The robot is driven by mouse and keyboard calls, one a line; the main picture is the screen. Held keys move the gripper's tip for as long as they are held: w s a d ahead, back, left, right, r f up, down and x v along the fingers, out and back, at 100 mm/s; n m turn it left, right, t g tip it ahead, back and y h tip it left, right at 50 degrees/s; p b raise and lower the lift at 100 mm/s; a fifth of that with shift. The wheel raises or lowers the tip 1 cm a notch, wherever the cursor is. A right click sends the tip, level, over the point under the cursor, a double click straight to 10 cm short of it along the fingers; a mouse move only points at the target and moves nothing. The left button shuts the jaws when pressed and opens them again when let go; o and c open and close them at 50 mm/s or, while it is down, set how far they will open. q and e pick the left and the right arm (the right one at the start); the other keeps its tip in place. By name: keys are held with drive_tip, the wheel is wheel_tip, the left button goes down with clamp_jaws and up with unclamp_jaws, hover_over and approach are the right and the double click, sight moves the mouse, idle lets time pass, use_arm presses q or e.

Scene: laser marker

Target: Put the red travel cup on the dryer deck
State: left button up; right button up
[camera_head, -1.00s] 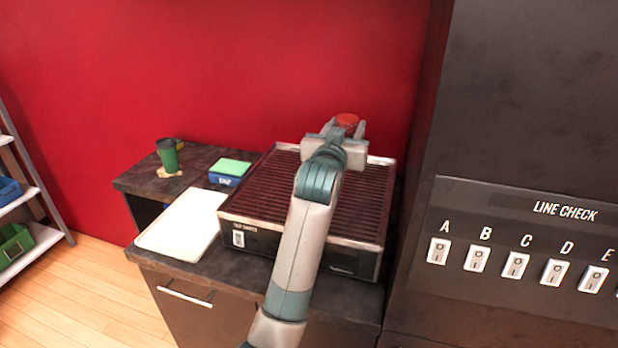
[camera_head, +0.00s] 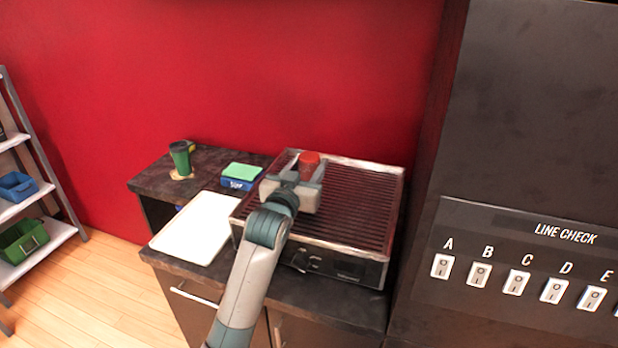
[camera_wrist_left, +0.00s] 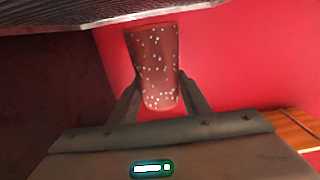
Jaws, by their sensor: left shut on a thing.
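The red travel cup (camera_head: 309,163) shows above my left gripper (camera_head: 306,177) in the head view. In the wrist view the cup (camera_wrist_left: 157,70) is dull red with pale specks and sits between the two fingers (camera_wrist_left: 160,95). My left gripper is shut on it. The dryer deck (camera_head: 365,205) is the dark slatted top with a pale metal rim. The cup appears over the rear left part of the deck; my gripper hides its lower part, and I cannot tell whether it touches the slats. My right gripper is not in view.
A white tray (camera_head: 195,230) lies left of the dryer. A blue box with a green top (camera_head: 240,177) and a green cup (camera_head: 180,158) stand behind it. A dark panel with switches (camera_head: 520,260) rises at the right. The deck's right side is clear.

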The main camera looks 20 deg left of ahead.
sight(309, 178)
use_arm(q)
drive_tip(key=shift+f+p, duration=0.6)
drive_tip(key=shift+f, duration=1.35)
drive_tip(key=shift+f, duration=0.15)
drive_tip(key=o, duration=1.1)
drive_tip(key=shift+o, duration=0.2)
drive_tip(key=shift+s, duration=0.55)
drive_tip(key=s+b, duration=0.1)
drive_tip(key=s, duration=0.4)
drive_tip(key=s+b, duration=0.1)
drive_tip(key=s, duration=0.5)
drive_tip(key=shift+a+b, duration=0.2)
drive_tip(key=shift+b, duration=0.2)
